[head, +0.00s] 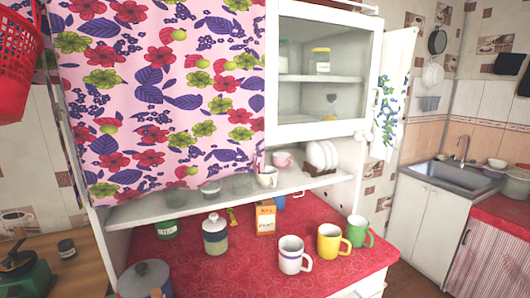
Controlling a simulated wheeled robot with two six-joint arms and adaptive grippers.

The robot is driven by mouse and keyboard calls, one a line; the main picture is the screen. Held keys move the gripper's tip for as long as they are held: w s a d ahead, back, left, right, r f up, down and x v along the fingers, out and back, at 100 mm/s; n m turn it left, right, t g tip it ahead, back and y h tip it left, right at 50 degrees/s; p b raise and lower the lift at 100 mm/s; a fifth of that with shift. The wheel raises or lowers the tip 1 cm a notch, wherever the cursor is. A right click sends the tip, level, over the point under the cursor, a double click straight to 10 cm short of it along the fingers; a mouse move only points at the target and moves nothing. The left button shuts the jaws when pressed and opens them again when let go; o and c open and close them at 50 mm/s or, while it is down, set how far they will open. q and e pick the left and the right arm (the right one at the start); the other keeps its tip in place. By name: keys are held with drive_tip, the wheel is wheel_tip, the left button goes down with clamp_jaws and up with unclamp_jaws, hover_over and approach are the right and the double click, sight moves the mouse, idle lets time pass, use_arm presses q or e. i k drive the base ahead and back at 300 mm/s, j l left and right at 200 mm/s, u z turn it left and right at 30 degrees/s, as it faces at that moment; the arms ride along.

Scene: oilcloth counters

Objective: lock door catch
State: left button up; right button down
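A white cabinet with a glass-fronted door (274,75) stands in the middle of the head view, and its door appears closed. A small pale fitting (366,136) shows near the lower right corner of the door; I cannot tell whether it is the catch or how it is set. A white panel (402,50) with a floral cloth (388,110) stands out at the cabinet's right side. Neither of my grippers is in view.
A flowered curtain (160,90) covers the cabinet's left part. Mugs, including a white one (290,255) and a yellow one (328,241), stand on the red counter (250,275). A carton (265,218) and a jar (215,238) stand behind. A sink (455,172) is at right.

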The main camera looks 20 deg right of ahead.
sight(369, 137)
drive_tip(key=z, duration=1.2)
